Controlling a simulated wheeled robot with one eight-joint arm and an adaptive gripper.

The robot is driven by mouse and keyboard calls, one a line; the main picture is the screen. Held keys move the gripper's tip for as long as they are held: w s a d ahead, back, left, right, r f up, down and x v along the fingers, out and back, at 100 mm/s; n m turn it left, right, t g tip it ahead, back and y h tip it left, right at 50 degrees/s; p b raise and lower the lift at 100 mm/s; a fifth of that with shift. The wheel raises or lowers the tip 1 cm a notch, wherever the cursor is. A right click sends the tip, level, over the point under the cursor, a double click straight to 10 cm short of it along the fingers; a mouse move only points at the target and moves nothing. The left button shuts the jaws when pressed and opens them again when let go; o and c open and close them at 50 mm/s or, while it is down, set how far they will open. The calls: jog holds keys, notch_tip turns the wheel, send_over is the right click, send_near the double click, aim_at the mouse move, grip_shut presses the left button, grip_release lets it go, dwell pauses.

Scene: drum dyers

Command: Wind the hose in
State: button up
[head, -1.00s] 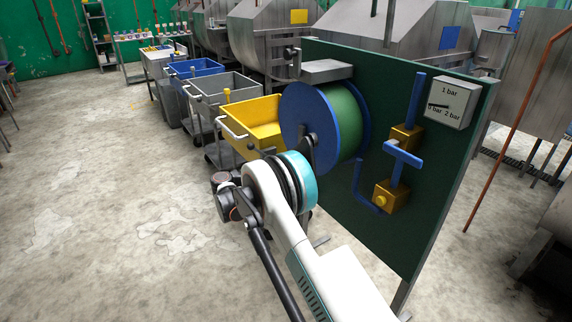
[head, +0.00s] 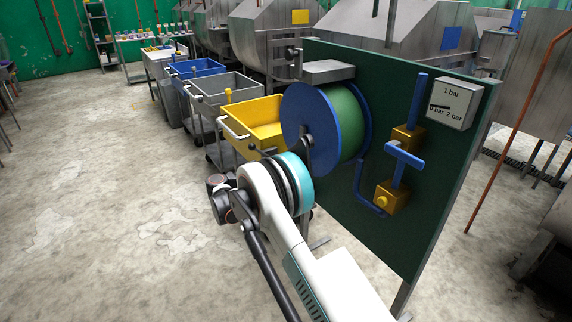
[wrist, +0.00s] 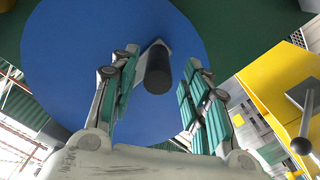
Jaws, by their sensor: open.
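The hose reel has a blue side disc (head: 301,118) and a green drum (head: 346,122). It is mounted on a dark green panel (head: 405,235). In the wrist view the blue disc (wrist: 70,70) fills much of the picture. A dark crank handle (wrist: 157,70) sticks out from a grey crank arm in front of the disc. My gripper (wrist: 161,60) is open, with one finger on each side of the handle. Gaps show between the handle and both fingers.
The panel carries a blue pipe, brass valves with a blue T-handle (head: 404,155), and a gauge (head: 453,103) with its needle at the low end. A yellow cart (head: 255,122) stands close behind the reel. The concrete floor at left is open.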

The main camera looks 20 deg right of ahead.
jog(key=v, duration=1)
jog(key=shift+a, duration=0.1)
jog(key=shift+r, duration=0.1)
jog(key=s+d+r+n+y, duration=0.35)
jog(key=d+r, duration=0.35)
jog(key=r, duration=0.3)
jog(key=s+d+r+n+y, duration=0.1)
jog(key=s+d+r+y, duration=0.15)
jog(key=s, duration=0.35)
jog(key=s+d+r+n+y, duration=0.1)
jog(key=s+d+r+y, duration=0.1)
jog(key=s+r+y, duration=0.3)
jog(key=s+a+f+n+y, duration=0.1)
jog(key=s+a+f+y, duration=0.1)
jog(key=s, duration=1.3)
jog(key=s+a+f+n+t+y, duration=0.1)
jog(key=s+a+f+y, duration=0.1)
jog(key=s, duration=1.4)
jog(key=shift+f+t+y, duration=0.3)
jog(key=shift+f+y, duration=0.45)
jog(key=shift+y, duration=0.35)
